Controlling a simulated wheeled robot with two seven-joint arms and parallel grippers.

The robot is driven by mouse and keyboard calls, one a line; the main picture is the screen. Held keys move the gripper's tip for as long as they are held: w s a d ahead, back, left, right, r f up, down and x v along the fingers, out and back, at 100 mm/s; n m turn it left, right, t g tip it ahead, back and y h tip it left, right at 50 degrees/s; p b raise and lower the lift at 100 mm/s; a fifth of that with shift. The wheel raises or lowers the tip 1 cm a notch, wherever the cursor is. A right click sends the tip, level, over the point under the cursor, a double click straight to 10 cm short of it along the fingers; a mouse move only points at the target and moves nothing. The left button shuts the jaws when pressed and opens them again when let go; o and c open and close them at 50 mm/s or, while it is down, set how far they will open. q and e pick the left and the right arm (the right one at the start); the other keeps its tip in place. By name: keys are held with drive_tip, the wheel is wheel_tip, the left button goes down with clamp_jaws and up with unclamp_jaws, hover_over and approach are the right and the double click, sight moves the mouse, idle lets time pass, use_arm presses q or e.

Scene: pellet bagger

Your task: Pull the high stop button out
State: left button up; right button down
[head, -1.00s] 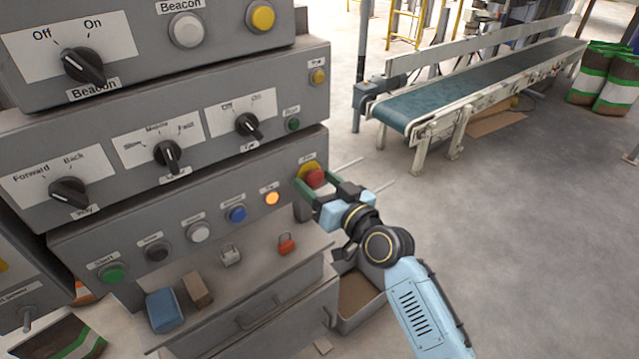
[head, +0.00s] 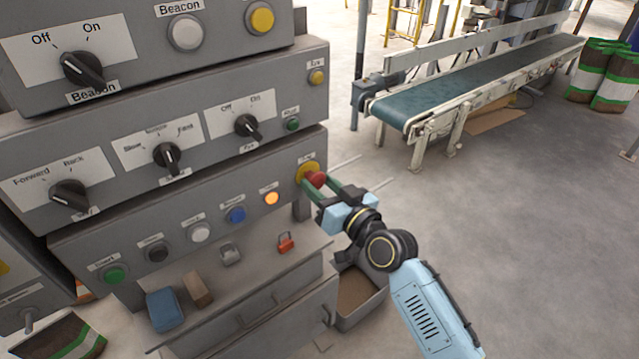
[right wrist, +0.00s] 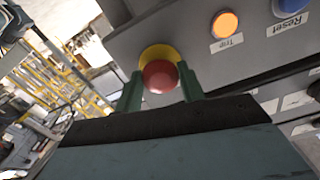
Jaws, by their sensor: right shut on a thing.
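The red stop button (head: 317,180) with its yellow collar sits at the right end of the lower grey panel in the head view. It also shows in the right wrist view (right wrist: 160,77), between the two green fingers, with the yellow collar behind it. My right gripper (head: 321,184) is at the button with its fingers on either side, shut on the red head. The far sides of the finger contacts are hidden. My left gripper is in neither view.
A lit orange trip lamp (head: 271,198) and a blue reset button (head: 236,215) are left of the stop button. Below, a shelf holds a red padlock (head: 285,243), a grey padlock (head: 230,254) and a blue block (head: 164,310).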

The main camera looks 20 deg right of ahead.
drive_tip(key=c, duration=1.2)
unclamp_jaws()
drive_tip(key=shift+s, duration=0.1)
drive_tip(key=o, duration=0.4)
drive_tip(key=shift+s+d, duration=0.1)
drive_tip(key=shift+s, duration=0.05)
drive_tip(key=shift+c, duration=0.2)
drive_tip(key=v, duration=1.3)
